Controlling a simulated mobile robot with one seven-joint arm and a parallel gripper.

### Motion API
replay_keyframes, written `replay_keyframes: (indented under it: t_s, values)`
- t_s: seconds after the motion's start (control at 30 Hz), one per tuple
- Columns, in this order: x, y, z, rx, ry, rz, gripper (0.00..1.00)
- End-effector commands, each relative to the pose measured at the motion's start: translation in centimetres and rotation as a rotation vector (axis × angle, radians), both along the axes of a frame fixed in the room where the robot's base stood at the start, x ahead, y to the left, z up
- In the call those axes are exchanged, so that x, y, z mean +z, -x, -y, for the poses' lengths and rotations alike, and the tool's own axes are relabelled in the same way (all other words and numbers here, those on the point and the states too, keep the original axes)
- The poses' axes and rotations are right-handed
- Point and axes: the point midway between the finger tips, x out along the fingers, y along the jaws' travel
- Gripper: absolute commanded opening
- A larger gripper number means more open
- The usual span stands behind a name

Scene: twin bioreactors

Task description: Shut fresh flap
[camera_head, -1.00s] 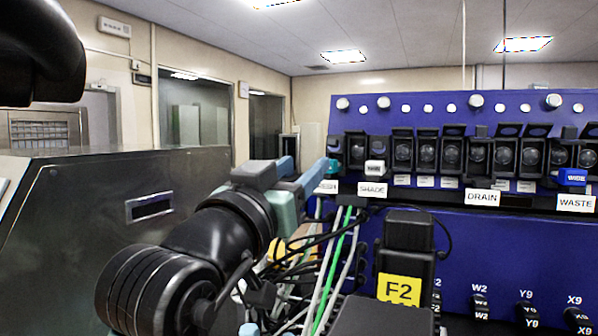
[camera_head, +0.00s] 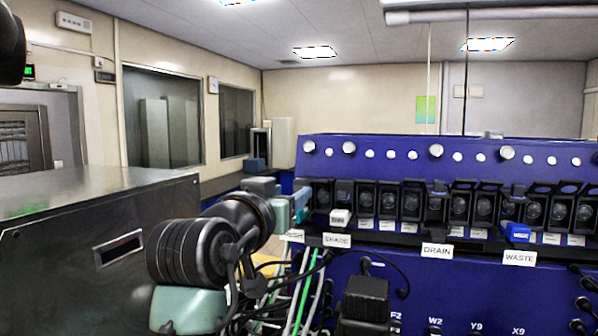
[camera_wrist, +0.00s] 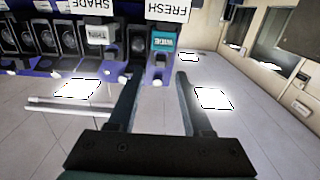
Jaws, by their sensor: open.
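The FRESH label (camera_head: 293,237) is at the left end of the blue panel's row of black units, partly covered by my arm in the head view. In the wrist view, which is upside down, the FRESH label (camera_wrist: 168,10) is at the top, with a teal piece marked WIDE (camera_wrist: 163,42) beside it. My gripper (camera_wrist: 158,76) is open and empty, its two fingers apart and pointing toward the teal piece. The teal piece appears between and beyond the fingertips, apparently untouched. The flap's exact angle cannot be told. In the head view my gripper hides most of this unit.
A white SHADE piece (camera_wrist: 98,35) stands close beside the teal one. DRAIN (camera_head: 437,250) and WASTE (camera_head: 519,257) labels lie further right. Green and white tubes (camera_head: 305,295) and a black box (camera_head: 364,298) are below. A steel cabinet (camera_head: 60,260) stands left.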

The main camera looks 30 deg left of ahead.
Motion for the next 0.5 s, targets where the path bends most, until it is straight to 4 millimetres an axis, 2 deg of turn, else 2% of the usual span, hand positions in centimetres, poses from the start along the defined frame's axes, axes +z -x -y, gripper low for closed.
replay_keyframes:
  t_s: [0.03, 0.2, 0.5]
  values:
    - [0.5, -1.1, -0.2, -0.001, 0.001, -0.004, 0.50]
    - [0.3, -3.7, -1.0, 0.001, 0.001, -0.003, 0.50]
    - [0.1, -5.7, -1.5, 0.000, -0.001, 0.001, 0.50]
